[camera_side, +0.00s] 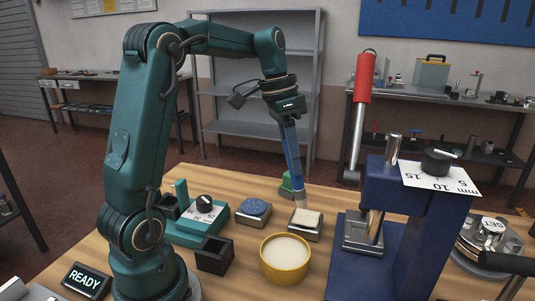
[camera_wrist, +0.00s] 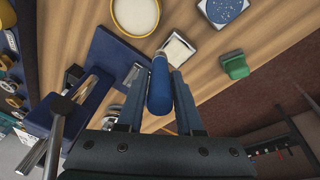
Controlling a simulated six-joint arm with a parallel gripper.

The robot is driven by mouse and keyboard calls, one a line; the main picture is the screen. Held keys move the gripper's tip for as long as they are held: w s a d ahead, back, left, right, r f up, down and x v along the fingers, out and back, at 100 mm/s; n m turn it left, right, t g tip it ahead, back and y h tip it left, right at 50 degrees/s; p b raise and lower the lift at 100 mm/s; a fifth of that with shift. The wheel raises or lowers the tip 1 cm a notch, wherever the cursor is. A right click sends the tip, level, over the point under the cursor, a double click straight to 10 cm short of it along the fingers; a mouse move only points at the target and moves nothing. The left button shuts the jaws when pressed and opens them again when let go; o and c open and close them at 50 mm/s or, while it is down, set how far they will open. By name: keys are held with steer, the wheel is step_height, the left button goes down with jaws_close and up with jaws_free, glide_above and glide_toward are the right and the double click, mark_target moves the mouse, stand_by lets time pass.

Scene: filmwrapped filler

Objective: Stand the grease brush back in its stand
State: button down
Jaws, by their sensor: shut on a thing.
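My gripper (camera_side: 287,125) is shut on the grease brush (camera_side: 294,163), which has a blue handle and hangs down nearly upright, slightly tilted. In the wrist view the blue handle (camera_wrist: 160,88) lies between my two fingers (camera_wrist: 157,73). The pale brush tip is low in the side view, by the rear edge of a square metal tray with a cream pad (camera_side: 306,219); I cannot tell whether it touches. A black open-topped square box (camera_side: 214,255) stands empty-looking at the front left and may be the brush's stand.
A yellow tin of pale filler (camera_side: 285,272) stands in front of the tray. A tall blue press (camera_side: 405,230) with a red-handled lever (camera_side: 362,80) stands at the right. A green fixture (camera_side: 190,226) is at left.

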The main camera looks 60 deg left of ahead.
steer(key=s+g+y, duration=0.2)
steer(key=s, duration=1.5)
step_height(320, 180, down, 8)
steer(key=shift+s+f+n, duration=0.15)
steer(key=shift+f+n, duration=0.05)
steer(key=shift+n, duration=0.1)
steer(key=shift+a+f, duration=0.1)
steer(key=c, duration=0.6)
jaws_free()
steer(key=shift+o, duration=0.2)
